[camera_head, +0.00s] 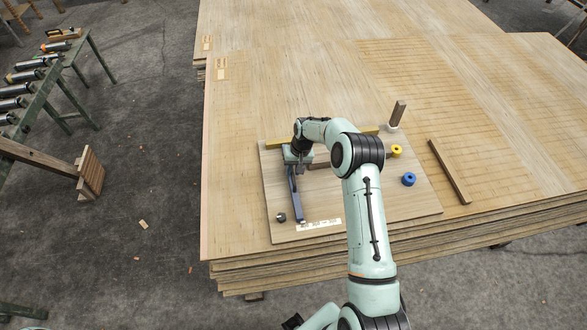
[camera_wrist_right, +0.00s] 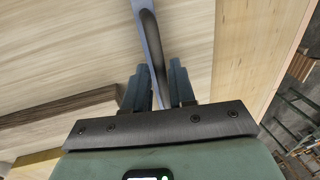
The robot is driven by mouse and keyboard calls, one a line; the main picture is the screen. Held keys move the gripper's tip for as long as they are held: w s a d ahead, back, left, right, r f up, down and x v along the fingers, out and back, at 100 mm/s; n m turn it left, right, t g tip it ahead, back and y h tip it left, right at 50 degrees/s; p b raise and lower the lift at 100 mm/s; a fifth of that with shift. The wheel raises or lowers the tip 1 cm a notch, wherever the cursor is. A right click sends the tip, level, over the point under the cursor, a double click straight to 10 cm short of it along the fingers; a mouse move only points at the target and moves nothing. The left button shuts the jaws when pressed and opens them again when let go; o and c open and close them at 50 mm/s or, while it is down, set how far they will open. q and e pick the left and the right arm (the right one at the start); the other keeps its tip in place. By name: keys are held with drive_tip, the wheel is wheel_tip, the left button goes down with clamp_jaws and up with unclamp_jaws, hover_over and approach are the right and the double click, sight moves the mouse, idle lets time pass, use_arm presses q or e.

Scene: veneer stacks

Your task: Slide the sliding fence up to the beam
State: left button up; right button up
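The blue sliding fence (camera_head: 296,204) lies on a pale board (camera_head: 278,229), its long bar running front to back. My right gripper (camera_head: 296,165) is over its far end. In the right wrist view the fingers (camera_wrist_right: 160,82) stand close on both sides of the fence's dark curved handle (camera_wrist_right: 148,35) and appear shut on it. The brown beam (camera_head: 321,162) lies to the right of the fence in the head view, partly hidden by my arm; it also shows at left in the wrist view (camera_wrist_right: 60,110). A gap of bare board separates them. My left gripper is not clearly visible.
A yellow bar (camera_head: 370,130) runs behind the beam. A yellow knob (camera_head: 397,151), a blue knob (camera_head: 409,179) and a dark knob (camera_head: 281,217) sit on the board.

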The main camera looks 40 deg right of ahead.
clamp_jaws()
drive_tip(key=s+d, duration=0.1)
drive_tip(key=d, duration=0.1)
drive_tip(key=s+d, duration=0.1)
drive_tip(key=d, duration=0.1)
drive_tip(key=s+d, duration=0.1)
drive_tip(key=d, duration=0.1)
drive_tip(key=shift+s+d, duration=0.1)
drive_tip(key=shift+s, duration=0.05)
drive_tip(key=shift+o, duration=2.2)
unclamp_jaws()
wheel_tip(320, 180, up, 13)
drive_tip(key=s+d, duration=0.1)
drive_tip(key=d, duration=0.1)
drive_tip(key=shift+s, duration=0.1)
